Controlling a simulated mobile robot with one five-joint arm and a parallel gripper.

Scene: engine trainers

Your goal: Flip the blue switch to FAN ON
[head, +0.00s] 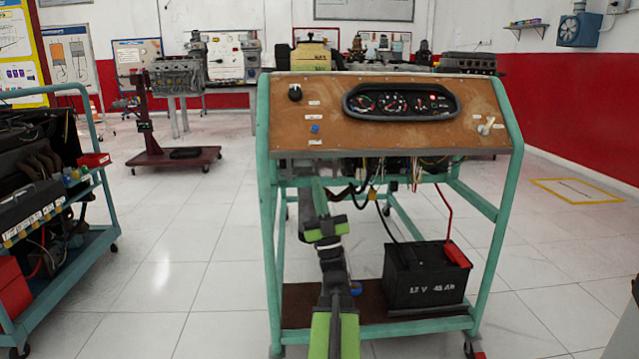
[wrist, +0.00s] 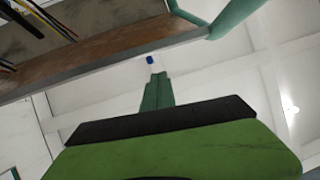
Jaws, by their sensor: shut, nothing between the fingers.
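The blue switch (head: 315,128) is a small knob on the left part of the brown panel (head: 400,138), between small white labels too small to read. In the wrist view the blue switch (wrist: 149,60) shows as a small blue spot past the panel's lower edge, just beyond my fingertips. My gripper (head: 318,185) is shut and empty, pointing up below the panel's front edge, lower than the switch and apart from it. In the wrist view my gripper (wrist: 158,76) shows its fingers together. Which way the switch is set cannot be told.
The panel also has a black knob (head: 295,92), a gauge cluster (head: 402,102) and a key switch (head: 486,126). Wires (head: 415,170) hang under it inside the green frame (head: 267,200). A battery (head: 424,275) stands on the lower shelf. Another trainer (head: 40,200) is at left.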

